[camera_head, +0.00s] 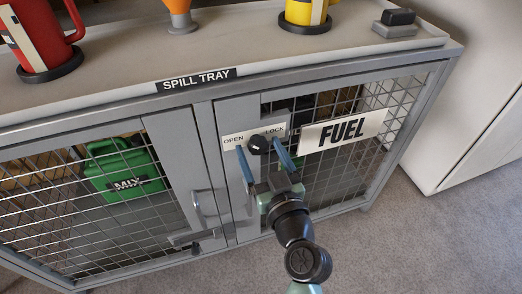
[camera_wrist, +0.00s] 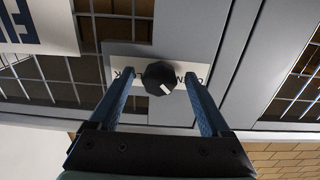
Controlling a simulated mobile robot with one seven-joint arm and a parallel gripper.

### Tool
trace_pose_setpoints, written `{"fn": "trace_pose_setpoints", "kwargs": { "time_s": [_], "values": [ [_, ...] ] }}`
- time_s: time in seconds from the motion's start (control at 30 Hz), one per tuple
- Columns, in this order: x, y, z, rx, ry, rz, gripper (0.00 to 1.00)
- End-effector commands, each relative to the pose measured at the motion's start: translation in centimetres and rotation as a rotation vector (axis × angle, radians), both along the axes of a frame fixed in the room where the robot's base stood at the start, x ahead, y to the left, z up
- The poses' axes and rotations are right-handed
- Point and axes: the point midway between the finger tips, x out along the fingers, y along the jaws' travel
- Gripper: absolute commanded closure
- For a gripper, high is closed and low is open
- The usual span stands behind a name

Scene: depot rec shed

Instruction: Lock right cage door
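The right cage door (camera_head: 237,120) has wire mesh and a FUEL sign (camera_head: 342,130) and looks closed in its grey frame. A round black knob (camera_head: 257,144) sits on a white plate (camera_head: 231,140) marked OPEN at left and LOCK at right. In the inverted wrist view, the knob (camera_wrist: 159,77) has a white mark on its lower right, which corresponds to the OPEN side. My gripper (camera_head: 259,146) is open, its blue fingers on either side of the knob with visible gaps. It also shows in the wrist view (camera_wrist: 158,76). Contact is not visible.
The left cage door (camera_head: 172,165) has a handle (camera_head: 205,208) close to my gripper's left. A green MIX can (camera_head: 124,170) is behind its mesh. The spill tray (camera_head: 130,83) on top holds red and yellow containers. Carpeted floor is clear at right.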

Motion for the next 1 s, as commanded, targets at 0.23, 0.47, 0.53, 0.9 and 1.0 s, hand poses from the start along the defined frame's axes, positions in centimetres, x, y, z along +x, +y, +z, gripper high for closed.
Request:
{"fn": "trace_pose_setpoints", "kwargs": {
  "time_s": [0.23, 0.47, 0.53, 0.9, 1.0],
  "values": [
    [-0.03, -0.03, 0.00, 0.000, 0.000, 0.000, 0.63],
    [-0.04, -0.03, 0.00, 0.000, 0.000, 0.000, 1.00],
    [-0.04, -0.03, 0.01, 0.000, 0.000, -0.001, 1.00],
    [-0.04, -0.03, 0.00, 0.011, 0.004, -0.001, 1.00],
    [-0.05, -0.04, 0.01, 0.033, 0.011, -0.001, 1.00]
  ]
}}
